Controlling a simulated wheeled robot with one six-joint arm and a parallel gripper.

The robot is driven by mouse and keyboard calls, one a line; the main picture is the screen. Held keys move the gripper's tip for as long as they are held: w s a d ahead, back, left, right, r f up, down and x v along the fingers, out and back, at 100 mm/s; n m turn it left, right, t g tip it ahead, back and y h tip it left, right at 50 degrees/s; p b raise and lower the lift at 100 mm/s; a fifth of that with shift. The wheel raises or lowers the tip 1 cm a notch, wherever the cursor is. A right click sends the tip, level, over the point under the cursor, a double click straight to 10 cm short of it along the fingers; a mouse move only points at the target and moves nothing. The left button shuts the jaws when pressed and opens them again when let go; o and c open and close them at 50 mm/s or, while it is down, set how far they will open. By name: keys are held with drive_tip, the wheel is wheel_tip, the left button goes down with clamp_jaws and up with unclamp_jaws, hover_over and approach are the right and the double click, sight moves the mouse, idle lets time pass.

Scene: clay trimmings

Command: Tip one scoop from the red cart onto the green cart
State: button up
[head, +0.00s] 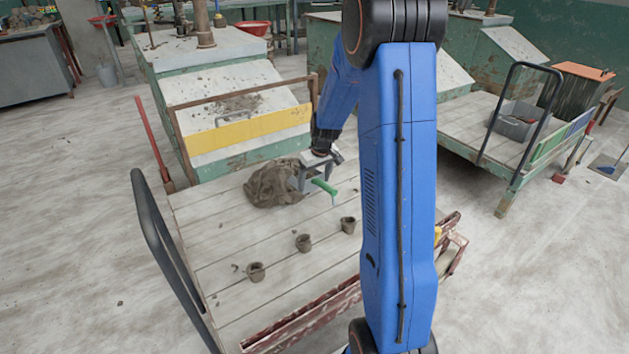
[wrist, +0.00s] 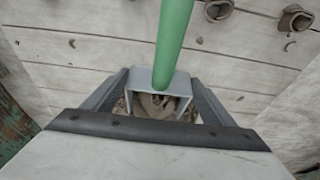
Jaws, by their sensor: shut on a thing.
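The red cart (head: 215,235) stands in front of me, with pale planks and a worn red edge. A brown clay heap (head: 272,186) lies at its far side. My gripper (head: 312,178) is beside the heap's right side, shut on a scoop with a green handle (head: 325,187). In the wrist view the green handle (wrist: 174,45) points away from the grey metal scoop (wrist: 150,78) between my fingers. Brown clay (wrist: 157,104) shows within the scoop's outline; I cannot tell whether it is in the scoop or below. The green cart (head: 460,125) stands at the right.
A grey bin (head: 515,120) sits on the green cart. Black push handles rise from both carts. A yellow-panelled rail (head: 240,132) edges the red cart's far side. Bare floor separates the carts.

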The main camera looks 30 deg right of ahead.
drive_tip(key=shift+r, duration=0.1)
idle(0.3)
wheel_tip(320, 180, up, 12)
drive_tip(key=t, duration=0.1)
drive_tip(key=shift+t, duration=0.4)
idle(1.0)
idle(0.4)
